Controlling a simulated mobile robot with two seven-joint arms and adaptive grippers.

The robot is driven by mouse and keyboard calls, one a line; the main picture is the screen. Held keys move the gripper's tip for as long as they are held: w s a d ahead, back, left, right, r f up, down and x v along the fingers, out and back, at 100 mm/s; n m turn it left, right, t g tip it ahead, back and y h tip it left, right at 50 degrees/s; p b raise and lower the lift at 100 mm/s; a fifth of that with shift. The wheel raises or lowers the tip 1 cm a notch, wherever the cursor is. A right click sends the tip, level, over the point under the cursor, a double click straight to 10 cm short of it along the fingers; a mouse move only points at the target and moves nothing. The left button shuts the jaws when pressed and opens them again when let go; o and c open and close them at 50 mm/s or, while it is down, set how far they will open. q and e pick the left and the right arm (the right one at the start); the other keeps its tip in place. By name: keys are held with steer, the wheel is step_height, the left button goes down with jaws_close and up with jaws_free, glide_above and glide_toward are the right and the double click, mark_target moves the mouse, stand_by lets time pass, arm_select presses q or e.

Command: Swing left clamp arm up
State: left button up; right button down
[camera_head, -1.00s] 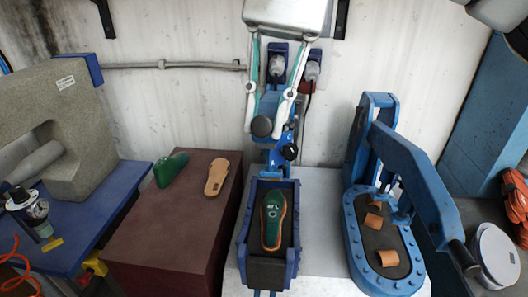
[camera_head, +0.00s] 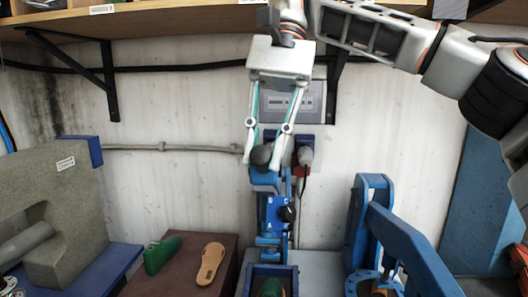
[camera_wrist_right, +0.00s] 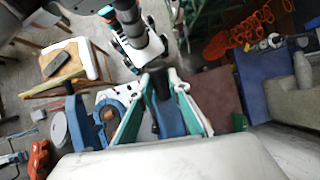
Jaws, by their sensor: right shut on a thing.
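The left clamp arm (camera_head: 268,184) is blue and stands nearly upright behind the left press in the head view. Its dark round knob (camera_head: 261,155) is at the top. My right gripper (camera_head: 262,160) reaches down from above and is shut on this knob, one finger on each side. In the right wrist view the knob (camera_wrist_right: 160,84) sits between the fingers, with blue clamp parts (camera_wrist_right: 168,118) beyond. The press's blue tray (camera_head: 249,276) shows at the bottom edge, with the green sandal last (camera_head: 272,288) partly cut off. My left gripper is not in view.
The right press with its blue lever (camera_head: 405,247) stands to the right. A sole (camera_head: 210,263) and a green last (camera_head: 162,254) lie on the brown block (camera_head: 225,275). Wall sockets (camera_head: 305,156) are close behind the knob. A shelf (camera_head: 180,20) runs above.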

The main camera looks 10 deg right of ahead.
steer(key=c, duration=1.9)
jaws_free()
steer(key=shift+w, duration=0.15)
steer(key=shift+f, duration=0.1)
